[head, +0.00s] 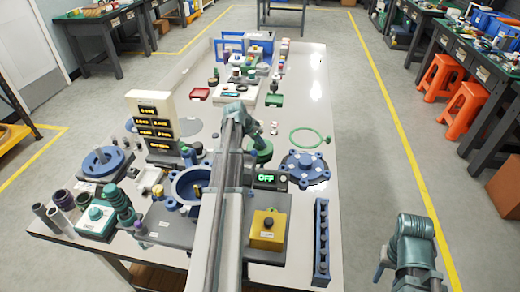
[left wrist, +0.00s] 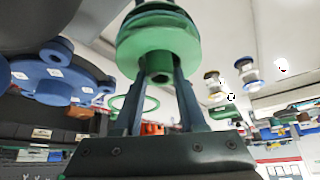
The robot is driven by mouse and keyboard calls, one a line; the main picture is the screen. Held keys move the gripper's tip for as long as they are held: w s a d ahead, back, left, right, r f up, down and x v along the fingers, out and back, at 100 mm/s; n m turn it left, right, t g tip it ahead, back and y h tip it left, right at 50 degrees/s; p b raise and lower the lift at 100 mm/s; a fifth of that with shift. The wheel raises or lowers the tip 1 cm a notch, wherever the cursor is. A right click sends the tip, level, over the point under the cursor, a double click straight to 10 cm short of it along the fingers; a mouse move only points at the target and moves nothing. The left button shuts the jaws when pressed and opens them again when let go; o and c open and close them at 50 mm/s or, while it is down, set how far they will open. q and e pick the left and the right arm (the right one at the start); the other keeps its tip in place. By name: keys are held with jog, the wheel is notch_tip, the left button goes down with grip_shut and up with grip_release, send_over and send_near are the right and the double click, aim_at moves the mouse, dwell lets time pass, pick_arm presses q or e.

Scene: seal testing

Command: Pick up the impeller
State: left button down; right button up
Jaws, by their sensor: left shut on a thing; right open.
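The impeller looks to be the green round part (left wrist: 158,45) with stacked discs and a short stem in the left wrist view. My left gripper (left wrist: 160,85) is shut on its stem, one finger on each side. In the head view the green part (head: 263,152) shows just below my left wrist, partly hidden by my arm.
The blue flanged cover (head: 305,168) and thin green ring (head: 310,137) lie right of the green part. A blue housing (head: 186,186) stands left of my arm. A box reading OFF (head: 268,178), yellow button box (head: 267,230) and blue rack (head: 321,243) stand nearer.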

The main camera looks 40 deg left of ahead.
pick_arm(q)
jog(key=shift+r, duration=0.1)
dwell(0.3)
notch_tip(320, 180, up, 10)
jog(key=p, duration=1)
